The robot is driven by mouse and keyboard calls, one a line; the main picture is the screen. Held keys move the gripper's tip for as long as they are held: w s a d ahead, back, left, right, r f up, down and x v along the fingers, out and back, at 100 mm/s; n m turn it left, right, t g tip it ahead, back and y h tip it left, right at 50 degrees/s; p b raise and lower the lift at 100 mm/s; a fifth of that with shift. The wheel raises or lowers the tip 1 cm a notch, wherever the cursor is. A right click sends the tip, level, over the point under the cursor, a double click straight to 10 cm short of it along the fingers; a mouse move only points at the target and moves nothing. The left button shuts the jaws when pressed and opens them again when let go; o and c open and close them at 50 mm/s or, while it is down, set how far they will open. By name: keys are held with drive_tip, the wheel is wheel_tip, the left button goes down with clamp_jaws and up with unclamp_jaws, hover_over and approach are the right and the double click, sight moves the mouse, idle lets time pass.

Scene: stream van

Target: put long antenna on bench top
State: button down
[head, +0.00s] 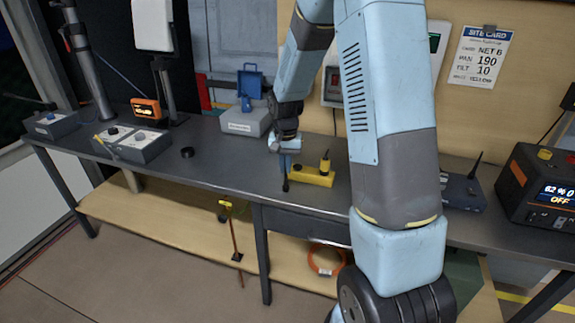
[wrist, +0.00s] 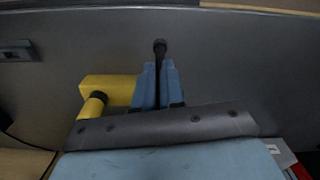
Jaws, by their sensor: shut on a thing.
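My gripper (head: 286,169) is over the middle of the bench top (head: 222,175), pointing down. In the wrist view its blue fingers (wrist: 159,72) are shut on a thin dark rod, which looks like the long antenna (wrist: 160,46). The antenna's thick dark end (head: 286,187) sticks out below the fingertips, close to the bench surface. I cannot tell whether it touches. A yellow block (head: 312,178) lies on the bench just right of the gripper, with a short dark stub on it. The block also shows left of the fingers in the wrist view (wrist: 104,86). My fingers hide much of the antenna.
A black disc (head: 187,152) and grey control boxes (head: 145,147) are to the left. A grey case (head: 240,122) stands behind. A dark radio unit (head: 463,192) and a display box (head: 540,185) are at right.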

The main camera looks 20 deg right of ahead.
drive_tip(key=shift+f, duration=0.1)
drive_tip(key=c, duration=1.2)
unclamp_jaws()
drive_tip(key=shift+c, duration=0.2)
